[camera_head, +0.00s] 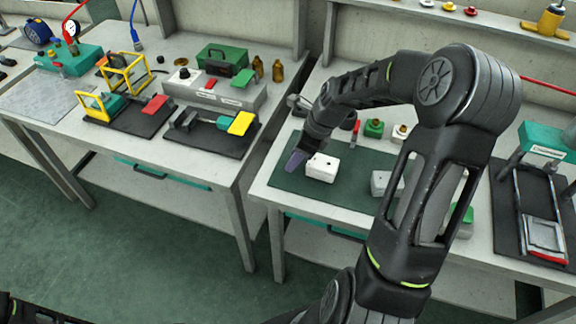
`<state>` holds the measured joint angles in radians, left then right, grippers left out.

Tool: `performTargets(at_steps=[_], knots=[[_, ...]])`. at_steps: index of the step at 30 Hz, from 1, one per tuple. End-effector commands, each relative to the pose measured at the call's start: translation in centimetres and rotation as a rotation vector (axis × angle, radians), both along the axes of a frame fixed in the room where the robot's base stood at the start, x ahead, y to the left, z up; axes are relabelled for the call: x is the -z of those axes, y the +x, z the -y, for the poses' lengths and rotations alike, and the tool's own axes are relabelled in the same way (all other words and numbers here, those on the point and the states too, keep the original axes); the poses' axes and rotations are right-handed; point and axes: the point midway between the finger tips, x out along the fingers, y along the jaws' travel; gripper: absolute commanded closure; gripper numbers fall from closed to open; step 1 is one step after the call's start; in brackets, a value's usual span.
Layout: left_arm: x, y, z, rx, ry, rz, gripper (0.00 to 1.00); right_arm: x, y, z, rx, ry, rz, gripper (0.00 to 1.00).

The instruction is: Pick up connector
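My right arm comes in from the lower right and reaches over the green mat (350,203) on the right workbench. My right gripper (298,158) points down at the mat's left part, just left of a small white block (322,167) with dark spots on top. A purple-grey piece shows at its tip; I cannot tell whether it is a finger or something held. The gap between the fingers is hidden. A second white-grey block (381,183) lies farther right, partly behind my arm. I cannot tell which part is the connector. My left gripper is out of view.
A green block (373,128) and a white block with a brass top (400,133) stand behind the mat. A dark tray with a metal frame (541,235) is at right. The left workbench (110,140) holds fixtures and a grey case. The mat's front left is clear.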

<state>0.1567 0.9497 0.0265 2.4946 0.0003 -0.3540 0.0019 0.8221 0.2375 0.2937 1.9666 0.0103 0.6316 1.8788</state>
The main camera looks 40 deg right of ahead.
Motion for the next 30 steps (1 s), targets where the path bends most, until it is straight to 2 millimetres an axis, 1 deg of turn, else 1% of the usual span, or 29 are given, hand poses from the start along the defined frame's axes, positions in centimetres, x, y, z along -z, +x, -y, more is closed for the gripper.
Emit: performTargets(at_steps=[1,4,8,25,26,30], knots=[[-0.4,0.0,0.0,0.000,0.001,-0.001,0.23,0.6,0.3,-0.2,-0.001,0.003,-0.002,0.61],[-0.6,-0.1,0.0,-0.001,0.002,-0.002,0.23,1.9,0.8,-0.6,-0.001,0.002,-0.002,0.61],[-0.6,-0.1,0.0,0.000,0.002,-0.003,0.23,2.9,1.2,-0.7,0.000,0.000,0.000,0.61],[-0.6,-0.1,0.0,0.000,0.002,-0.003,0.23,2.9,1.2,-0.7,0.000,-0.001,0.001,0.61],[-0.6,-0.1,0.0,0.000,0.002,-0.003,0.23,2.9,1.2,-0.7,0.000,-0.001,0.001,0.62],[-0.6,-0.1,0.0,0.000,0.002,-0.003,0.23,2.9,1.2,-0.7,0.000,-0.001,0.001,0.73]])
